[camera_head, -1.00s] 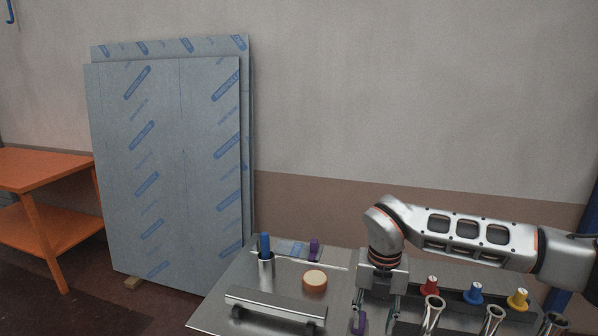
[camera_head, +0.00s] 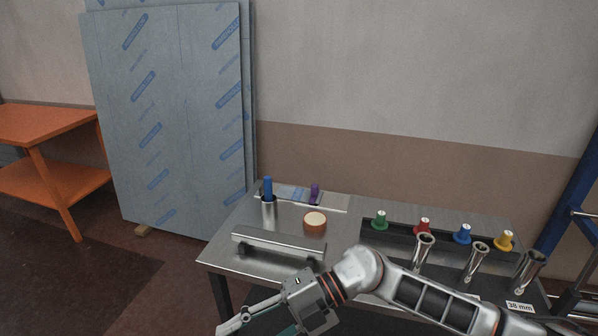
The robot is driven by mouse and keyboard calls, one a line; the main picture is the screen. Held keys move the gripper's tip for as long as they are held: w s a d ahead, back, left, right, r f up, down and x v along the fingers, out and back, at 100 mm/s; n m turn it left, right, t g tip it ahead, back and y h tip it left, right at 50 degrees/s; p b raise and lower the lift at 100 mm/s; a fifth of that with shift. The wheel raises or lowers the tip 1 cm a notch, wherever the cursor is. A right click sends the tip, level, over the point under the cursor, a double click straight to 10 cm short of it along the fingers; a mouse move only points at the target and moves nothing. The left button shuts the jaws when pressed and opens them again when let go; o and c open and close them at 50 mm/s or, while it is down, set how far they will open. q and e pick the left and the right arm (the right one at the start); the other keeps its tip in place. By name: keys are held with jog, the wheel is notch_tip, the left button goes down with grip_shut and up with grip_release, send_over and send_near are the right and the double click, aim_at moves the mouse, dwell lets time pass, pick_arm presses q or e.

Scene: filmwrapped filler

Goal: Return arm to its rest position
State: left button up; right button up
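My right arm comes in from the lower right and crosses in front of the steel table (camera_head: 225,243). My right gripper (camera_head: 255,322) is at the bottom edge of the picture, in front of the table's near edge, pointing to the lower left. One pale finger shows almost fully. A teal-edged part of the other side shows apart from it and is cut off by the frame. The fingers look spread, and I see nothing between them. My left gripper is not in view.
The table carries a metal cup with a blue item (camera_head: 268,190), an orange roll (camera_head: 315,222), a bar handle (camera_head: 275,246), a purple item (camera_head: 314,192), several coloured knobs (camera_head: 462,234) and metal tubes (camera_head: 475,262). An orange bench (camera_head: 45,122) and leaning sheets (camera_head: 165,110) stand left.

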jog(key=w+a+r+m+t+y, duration=0.1)
jog(key=w+r+m+t+y, duration=0.2)
jog(key=r+m+t+y, duration=0.45)
jog(key=w+d+f+m+t, duration=0.2)
jog(key=w+d+m+t, duration=0.2)
jog(key=m+t, duration=0.3)
jog(key=w+d+f+m+t+h, duration=0.3)
jog(key=d+f+m+t+h, duration=0.3)
jog(key=d+f+m+h, duration=0.35)
jog(key=s+d+f+m+g+h, duration=0.1)
jog(key=s+d+f+m+h, duration=0.1)
jog(key=s+d+f, duration=0.3)
jog(key=s+d+f+m+g+h, duration=0.2)
jog(key=s+d+f+m+h, duration=0.1)
jog(key=d+f, duration=0.4)
jog(key=s+d+f+m+g+h, duration=0.1)
jog(key=s+d+f, duration=0.4)
jog(key=f, duration=0.5)
jog(key=shift+s+d+f+m+g+h, duration=0.4)
jog(key=shift+s+m+h, duration=0.4)
jog(key=shift+h, duration=0.4)
